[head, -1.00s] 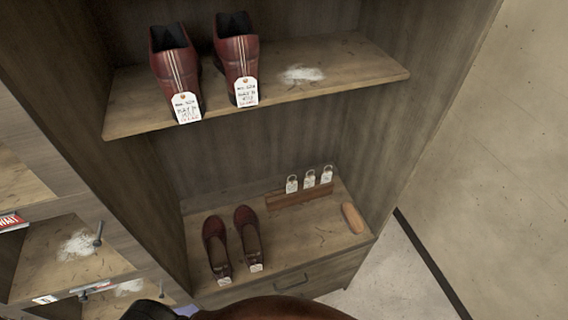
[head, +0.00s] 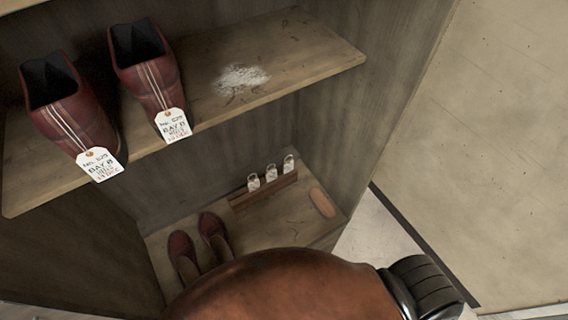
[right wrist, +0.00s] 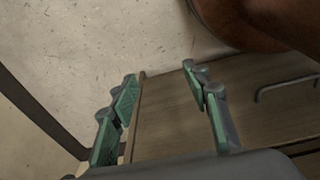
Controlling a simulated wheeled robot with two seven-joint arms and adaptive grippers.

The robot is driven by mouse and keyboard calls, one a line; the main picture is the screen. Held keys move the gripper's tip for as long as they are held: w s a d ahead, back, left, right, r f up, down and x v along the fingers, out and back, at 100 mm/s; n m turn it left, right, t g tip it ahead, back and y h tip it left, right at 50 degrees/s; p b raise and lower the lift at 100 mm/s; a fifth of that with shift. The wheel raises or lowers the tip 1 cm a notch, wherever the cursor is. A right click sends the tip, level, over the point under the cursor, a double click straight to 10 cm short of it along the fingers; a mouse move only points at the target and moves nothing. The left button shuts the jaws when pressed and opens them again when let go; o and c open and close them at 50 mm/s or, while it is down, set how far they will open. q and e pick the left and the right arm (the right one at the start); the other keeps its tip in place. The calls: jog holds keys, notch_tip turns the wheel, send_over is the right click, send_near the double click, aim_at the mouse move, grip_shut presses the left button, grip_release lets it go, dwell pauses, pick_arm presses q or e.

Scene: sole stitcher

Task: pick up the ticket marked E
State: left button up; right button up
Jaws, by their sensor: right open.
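Three small white tickets stand in a row in a wooden rack (head: 264,194) on the lower shelf: a left one (head: 253,182), a middle one (head: 271,173) and a right one (head: 289,164). Their marks are too small to read, so I cannot tell which is E. My right gripper (right wrist: 160,76) is open and empty in the right wrist view, with a wooden panel and pale floor beyond its fingers. No ticket shows in that view. Neither gripper is visible in the head view.
Brown shoes (head: 182,252) stand left of the rack, and an oblong tan block (head: 322,203) lies right of it. The upper shelf (head: 310,62) overhangs with tagged shoes (head: 148,68) and white powder (head: 241,78). A drawer handle (right wrist: 285,84) shows in the right wrist view.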

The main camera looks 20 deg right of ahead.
aim_at(289, 168)
jog(key=w+r+t+p, duration=0.1)
jog(key=w+r, duration=0.5)
jog(key=r, duration=0.4)
jog(key=w+r+p, duration=0.2)
jog(key=w+r, duration=0.5)
jog(key=r, duration=0.3)
jog(key=w+d+r+t+p, duration=0.1)
jog(key=w+r+t+p, duration=0.15)
jog(key=r, duration=2.05)
jog(key=w+a+t, duration=0.2)
jog(key=w, duration=0.8)
jog(key=w+a+t+y+p, duration=0.1)
jog(key=w+a+t, duration=0.1)
jog(key=w, duration=0.8)
jog(key=w+a+r+t+y, duration=0.1)
jog(key=w+t, duration=0.3)
jog(key=w, duration=0.6)
jog(key=shift+w+a+r, duration=0.1)
jog(key=shift+w+a, duration=0.25)
jog(key=shift+a, duration=0.2)
jog(key=shift+w+f, duration=0.2)
jog(key=shift+w, duration=0.15)
jog(key=shift+c, duration=0.5)
